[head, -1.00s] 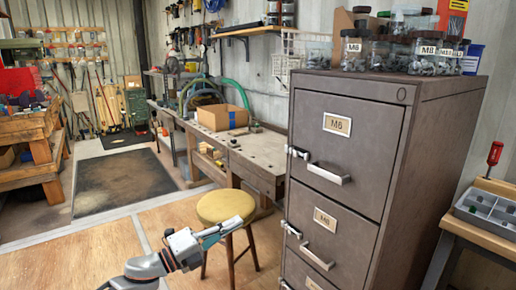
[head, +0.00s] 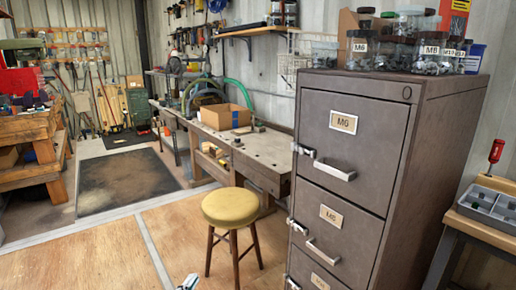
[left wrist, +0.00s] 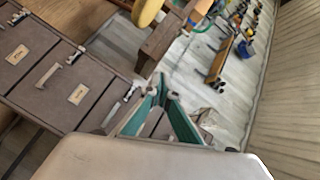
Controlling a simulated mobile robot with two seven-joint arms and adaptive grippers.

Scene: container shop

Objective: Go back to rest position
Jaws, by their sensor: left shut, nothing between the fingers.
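My left gripper (head: 188,283) shows only as a small tip at the bottom edge of the head view, in front of the wooden floor. In the left wrist view its green-lined fingers (left wrist: 163,92) come together at the tips, shut and empty. The grey filing cabinet (head: 362,192) stands to the right of it, apart from it in the head view. Its visible drawers, with M6 on the top label, look shut. My right gripper is in neither view.
A yellow stool (head: 230,208) stands left of the cabinet, by the workbench (head: 262,150). A cardboard box (head: 226,116) sits on the bench. Jars of hardware (head: 430,58) top the cabinet. Plywood floor (head: 90,262) is clear at the lower left.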

